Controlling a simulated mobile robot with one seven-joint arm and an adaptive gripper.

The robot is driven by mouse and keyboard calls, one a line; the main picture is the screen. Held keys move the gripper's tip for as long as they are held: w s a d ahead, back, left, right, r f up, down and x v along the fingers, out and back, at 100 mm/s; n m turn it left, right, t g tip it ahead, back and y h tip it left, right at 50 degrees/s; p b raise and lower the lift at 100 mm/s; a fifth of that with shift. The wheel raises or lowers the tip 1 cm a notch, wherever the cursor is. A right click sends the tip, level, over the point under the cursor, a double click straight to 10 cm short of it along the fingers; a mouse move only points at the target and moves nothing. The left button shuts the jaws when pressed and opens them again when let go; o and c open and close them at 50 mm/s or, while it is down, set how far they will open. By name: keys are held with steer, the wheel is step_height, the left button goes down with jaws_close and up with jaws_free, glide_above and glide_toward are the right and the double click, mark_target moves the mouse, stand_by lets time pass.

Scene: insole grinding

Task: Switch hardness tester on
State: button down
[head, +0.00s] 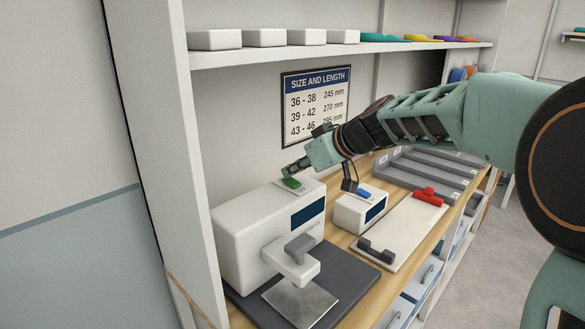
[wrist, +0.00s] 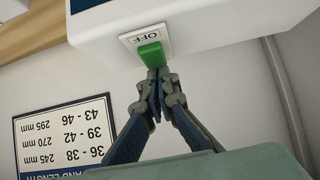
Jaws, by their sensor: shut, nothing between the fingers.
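The large white machine (head: 243,231), which looks like the hardness tester, stands on a dark base on the wooden bench. It has a dark blue screen, a grey arm at the front and a metal plate below. A green switch (head: 291,183) is on its top; in the wrist view the switch (wrist: 151,56) sits on a small plate (wrist: 146,40) with "OFF" readable, upside down. My gripper (head: 288,170) is shut and empty. In the wrist view my fingertips (wrist: 158,74) are right at the switch's near edge; I cannot tell whether they touch it.
A smaller white box (head: 350,213) with a blue button stands right of the machine. A size chart (head: 316,105) hangs behind, below a shelf (head: 240,54).

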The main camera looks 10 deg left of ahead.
steer(key=shift+r+p, duration=0.1)
steer(key=shift+p, duration=0.35)
steer(key=shift+a+g+h+p, duration=0.2)
steer(key=shift+g+h+p, duration=0.1)
steer(key=shift+p, duration=0.9)
steer(key=shift+w+f+b, duration=0.1)
steer(key=shift+f+b, duration=0.3)
steer(key=shift+b, duration=0.1)
steer(key=shift+d, duration=0.1)
steer(key=shift+s+d+f+b, duration=0.15)
steer(key=shift+s+d+b, duration=0.4)
steer(key=shift+d+b, duration=0.3)
steer(key=shift+a, duration=0.1)
